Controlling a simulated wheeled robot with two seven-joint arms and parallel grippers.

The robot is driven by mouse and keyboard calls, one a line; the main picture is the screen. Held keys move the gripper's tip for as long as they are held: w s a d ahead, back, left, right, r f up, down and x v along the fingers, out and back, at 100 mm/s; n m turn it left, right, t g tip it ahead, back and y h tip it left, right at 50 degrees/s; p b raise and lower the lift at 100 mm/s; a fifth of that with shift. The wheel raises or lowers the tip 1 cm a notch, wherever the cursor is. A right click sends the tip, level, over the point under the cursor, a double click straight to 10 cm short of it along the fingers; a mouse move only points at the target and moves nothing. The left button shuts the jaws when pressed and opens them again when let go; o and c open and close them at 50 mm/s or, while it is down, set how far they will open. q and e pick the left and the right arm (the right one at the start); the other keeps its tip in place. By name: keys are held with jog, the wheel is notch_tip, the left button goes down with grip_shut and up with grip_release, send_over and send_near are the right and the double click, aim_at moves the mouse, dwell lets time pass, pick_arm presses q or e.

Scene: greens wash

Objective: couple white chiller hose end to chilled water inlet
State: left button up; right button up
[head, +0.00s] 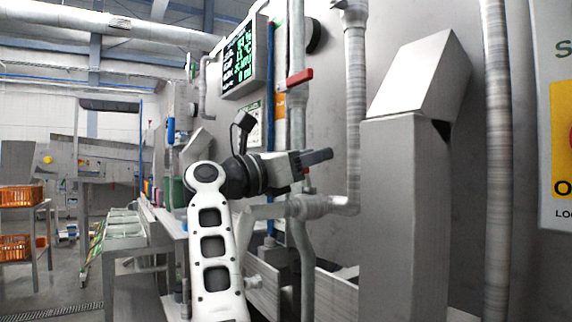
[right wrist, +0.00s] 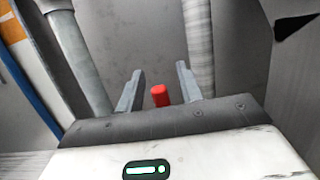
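My right gripper (head: 320,157) reaches in front of the grey wall panel, its fingers pointing right in the head view. In the right wrist view my right gripper (right wrist: 159,86) has its fingers apart. A small red piece (right wrist: 160,96) shows between them against grey metal; I cannot tell whether it is within the fingers' reach. A bit of red also shows just below the gripper in the head view. I cannot make out the white chiller hose end or a marked chilled water inlet in either view. My left gripper is not in view.
A grey vertical pipe (head: 356,90) bends into a horizontal run beside my right gripper. A red lever (head: 300,78) sits on another pipe above it. A grey sloped-top post (head: 405,210) stands to the right. A display (head: 244,60) hangs on the wall. Orange crates (head: 20,196) stand far left.

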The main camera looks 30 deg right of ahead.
jog(key=v, duration=1.5)
jog(key=shift+a+p, duration=0.3)
jog(key=shift+s, duration=0.1)
